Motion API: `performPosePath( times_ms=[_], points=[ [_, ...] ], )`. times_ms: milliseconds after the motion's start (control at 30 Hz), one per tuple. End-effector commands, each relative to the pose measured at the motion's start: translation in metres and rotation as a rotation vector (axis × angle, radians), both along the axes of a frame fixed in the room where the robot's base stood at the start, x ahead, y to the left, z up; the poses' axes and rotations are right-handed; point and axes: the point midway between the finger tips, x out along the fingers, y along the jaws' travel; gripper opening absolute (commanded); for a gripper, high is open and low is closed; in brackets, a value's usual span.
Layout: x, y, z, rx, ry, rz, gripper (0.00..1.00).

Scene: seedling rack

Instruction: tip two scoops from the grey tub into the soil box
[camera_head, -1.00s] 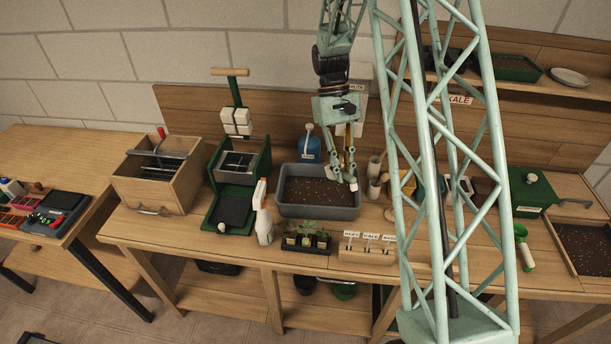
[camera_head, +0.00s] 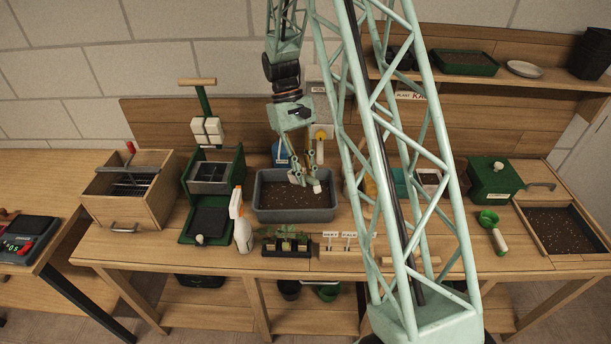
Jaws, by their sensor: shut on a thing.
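The grey tub (camera_head: 265,215) stands on the bench left of the middle, with dark speckled soil in it. My gripper (camera_head: 308,183) points down over the right half of the tub, close above the soil. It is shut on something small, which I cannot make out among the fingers. The soil box (camera_head: 545,238) is a wooden box with dark soil, set at the bench's right end. A green scoop (camera_head: 489,217) with a pale handle lies on the bench just left of the soil box.
A white spray bottle (camera_head: 241,228) and a seedling tray (camera_head: 286,249) stand in front of the tub. A label block (camera_head: 345,252) is to their right. A green lidded box (camera_head: 492,181) stands behind the scoop. My lattice column hides part of the bench between tub and scoop.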

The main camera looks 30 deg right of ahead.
Motion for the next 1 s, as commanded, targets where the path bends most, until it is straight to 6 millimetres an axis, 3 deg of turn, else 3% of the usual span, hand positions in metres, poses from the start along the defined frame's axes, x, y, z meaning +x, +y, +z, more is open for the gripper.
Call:
performPosePath(
  times_ms=[433,1000],
  points=[
    [0.001,0.000,-0.005,0.001,0.020,0.000,0.00],
    [0.007,-0.001,-0.033,0.007,0.125,0.000,0.00]
  ],
)
